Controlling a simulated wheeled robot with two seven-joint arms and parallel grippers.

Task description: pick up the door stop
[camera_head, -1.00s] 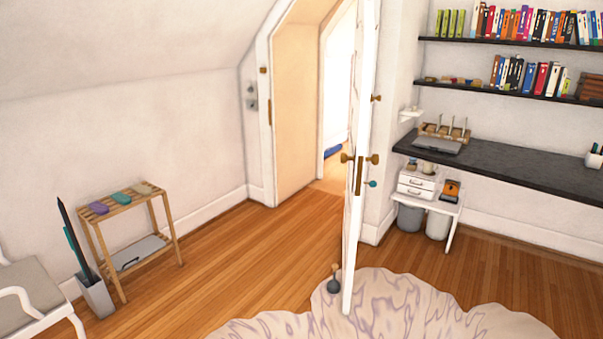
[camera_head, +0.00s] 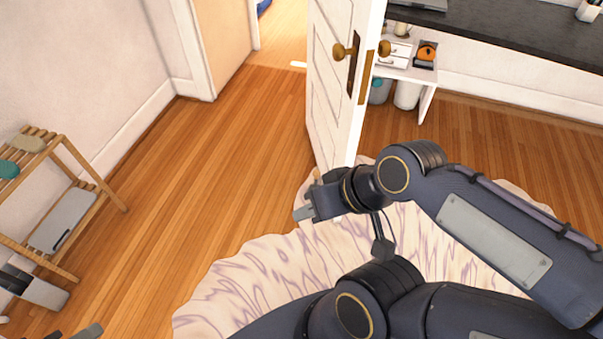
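The door stop is almost wholly hidden behind my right gripper (camera_head: 303,213). Only a small tan tip, which looks like the top of the door stop (camera_head: 317,175), shows just above the gripper, near the foot of the open white door (camera_head: 331,110). My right gripper points left, low over the pale rug. A grey fingertip shows, but the gap between the fingers is not clear, nor whether it touches the door stop. A grey and dark piece at the bottom left edge looks like the tip of my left gripper (camera_head: 85,331), mostly out of frame.
The pale patterned rug (camera_head: 235,290) lies under my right arm. A wooden shelf rack (camera_head: 75,160) and a grey holder (camera_head: 40,291) stand at the left. The wood floor in the middle is clear.

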